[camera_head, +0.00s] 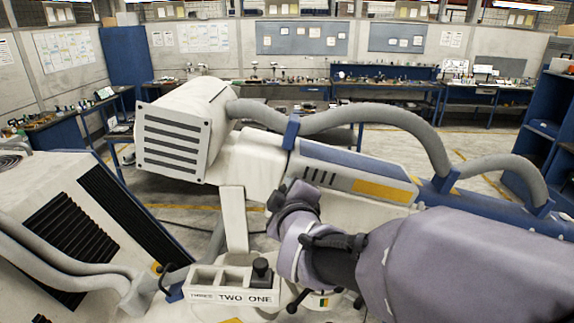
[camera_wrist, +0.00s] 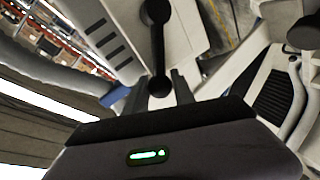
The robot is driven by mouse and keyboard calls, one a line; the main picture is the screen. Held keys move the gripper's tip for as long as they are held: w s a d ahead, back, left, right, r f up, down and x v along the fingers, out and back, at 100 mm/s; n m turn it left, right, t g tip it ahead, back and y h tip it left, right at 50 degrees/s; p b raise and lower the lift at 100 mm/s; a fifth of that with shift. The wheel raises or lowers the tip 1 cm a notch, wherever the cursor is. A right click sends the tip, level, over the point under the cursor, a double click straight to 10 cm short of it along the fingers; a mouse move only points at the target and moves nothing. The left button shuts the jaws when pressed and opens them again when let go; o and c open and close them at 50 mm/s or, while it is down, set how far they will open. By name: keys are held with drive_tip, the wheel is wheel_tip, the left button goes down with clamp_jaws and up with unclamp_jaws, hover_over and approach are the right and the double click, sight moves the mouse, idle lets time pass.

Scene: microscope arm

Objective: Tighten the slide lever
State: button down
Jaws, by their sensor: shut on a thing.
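The slide lever (camera_wrist: 157,42) is a black bar with a round knob at each end, seen in the wrist view against the pale microscope arm (camera_wrist: 110,22). My gripper (camera_wrist: 161,88) has its two dark fingers on either side of the lever's near knob and is shut on it. In the head view the big white microscope arm (camera_head: 250,160) runs across the middle, with dark slots and a yellow stripe. My purple-grey wrist reaches its near side there and hides the lever and the fingers.
A white block (camera_head: 215,298) marked THREE, TWO, ONE has open slots and a black knob (camera_head: 261,268) at the ONE end. Thick grey hoses (camera_head: 390,115) loop over the microscope arm. A white cabinet (camera_head: 35,190) with black vents stands left. Workbenches line the far wall.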

drive_tip(key=c, duration=1.1)
unclamp_jaws()
drive_tip(key=shift+o, duration=0.2)
drive_tip(key=v, duration=1.7)
drive_tip(key=shift+s, duration=0.2)
drive_tip(key=shift+d, duration=0.1)
